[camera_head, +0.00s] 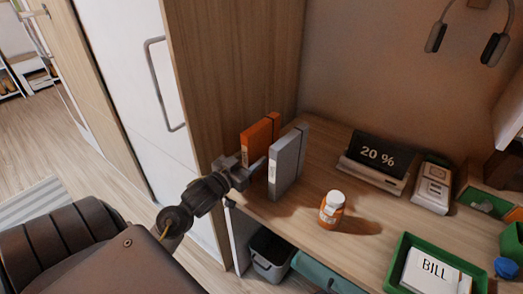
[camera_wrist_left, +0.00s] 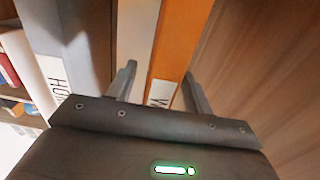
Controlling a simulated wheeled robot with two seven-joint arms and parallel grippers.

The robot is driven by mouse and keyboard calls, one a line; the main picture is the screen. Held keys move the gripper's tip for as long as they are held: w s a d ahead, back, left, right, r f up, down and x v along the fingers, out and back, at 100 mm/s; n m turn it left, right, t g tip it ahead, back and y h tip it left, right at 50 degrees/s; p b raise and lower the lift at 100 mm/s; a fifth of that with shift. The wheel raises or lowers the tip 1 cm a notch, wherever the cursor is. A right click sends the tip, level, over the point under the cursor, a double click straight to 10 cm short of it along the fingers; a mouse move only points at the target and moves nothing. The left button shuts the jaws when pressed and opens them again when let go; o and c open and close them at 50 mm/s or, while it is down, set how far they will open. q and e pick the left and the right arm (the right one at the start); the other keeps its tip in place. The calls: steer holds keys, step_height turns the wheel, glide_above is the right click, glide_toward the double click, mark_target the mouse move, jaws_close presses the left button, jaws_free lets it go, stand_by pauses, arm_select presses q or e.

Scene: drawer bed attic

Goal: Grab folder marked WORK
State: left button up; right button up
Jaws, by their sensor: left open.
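An orange folder (camera_head: 260,138) stands upright at the left end of the desk against the wooden side panel. It also shows in the left wrist view (camera_wrist_left: 176,45), with a white label whose visible letter looks like W; the rest is hidden. A grey folder (camera_head: 287,163) stands upright just right of it. In the left wrist view the grey folder (camera_wrist_left: 78,45) has a label starting "HO". My left gripper (camera_head: 250,165) is open at the folders' front, with the orange folder's spine between its fingers (camera_wrist_left: 159,72). One finger is in the gap between the folders. My right gripper is not in view.
An orange pill bottle (camera_head: 332,210) stands on the desk (camera_head: 290,215) right of the folders. Behind it are a "20 %" display (camera_head: 377,155) and a white device (camera_head: 432,187). A green tray (camera_head: 398,262) holds a BILL paper. A bin (camera_head: 270,255) is below the desk.

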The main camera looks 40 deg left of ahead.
mark_target(262, 150)
arm_select(q)
steer(key=shift+w, duration=1.5)
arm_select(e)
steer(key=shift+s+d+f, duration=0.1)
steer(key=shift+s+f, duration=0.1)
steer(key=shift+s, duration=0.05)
arm_select(q)
steer(key=shift+c, duration=0.4)
steer(key=c, duration=1)
jaws_close()
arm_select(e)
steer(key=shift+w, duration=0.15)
arm_select(q)
steer(key=shift+r, duration=0.1)
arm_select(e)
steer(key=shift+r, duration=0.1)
